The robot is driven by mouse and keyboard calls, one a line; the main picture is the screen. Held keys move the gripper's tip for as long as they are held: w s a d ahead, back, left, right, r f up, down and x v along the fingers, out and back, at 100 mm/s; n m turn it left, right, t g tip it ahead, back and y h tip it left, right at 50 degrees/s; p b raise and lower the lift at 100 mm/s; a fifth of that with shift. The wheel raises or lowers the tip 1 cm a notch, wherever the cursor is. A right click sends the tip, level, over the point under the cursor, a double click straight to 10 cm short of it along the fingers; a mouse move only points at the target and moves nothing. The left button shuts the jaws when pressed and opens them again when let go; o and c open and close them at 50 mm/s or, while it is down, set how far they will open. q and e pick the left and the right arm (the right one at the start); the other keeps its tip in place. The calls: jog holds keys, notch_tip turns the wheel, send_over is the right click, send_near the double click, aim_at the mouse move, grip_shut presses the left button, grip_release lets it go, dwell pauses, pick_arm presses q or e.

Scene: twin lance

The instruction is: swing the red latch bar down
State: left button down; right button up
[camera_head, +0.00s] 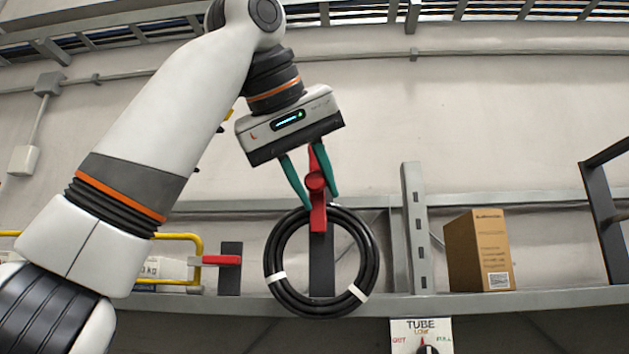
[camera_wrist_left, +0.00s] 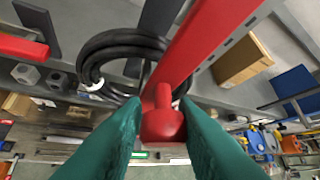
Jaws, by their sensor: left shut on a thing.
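The red latch bar (camera_head: 318,217) stands upright in front of a dark upright post (camera_head: 321,262) in the head view, above and partly over the black coil. It has a round red knob (camera_wrist_left: 163,124), which sits between the fingers in the left wrist view. My left gripper (camera_head: 319,198) comes from above, its green fingers on either side of the bar, shut on the knob. The finger contact faces are partly hidden. My right gripper is not in view.
A black hose coil (camera_head: 273,247) with white bands hangs around the post. A second, horizontal red bar (camera_head: 221,260) lies at left beside a yellow rail (camera_head: 196,246). A cardboard box (camera_head: 470,253) stands on the shelf at right, past a grey upright (camera_head: 416,230). A dial sign (camera_head: 404,329) is below.

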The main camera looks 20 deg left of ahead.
pick_arm(q)
jog(key=c, duration=1.3)
grip_release()
jog(key=shift+f, duration=0.1)
jog(key=shift+c, duration=0.2)
jog(key=shift+o, duration=0.7)
jog(key=p+v, duration=0.2)
jog(key=v, duration=1)
jog(key=shift+w, duration=0.1)
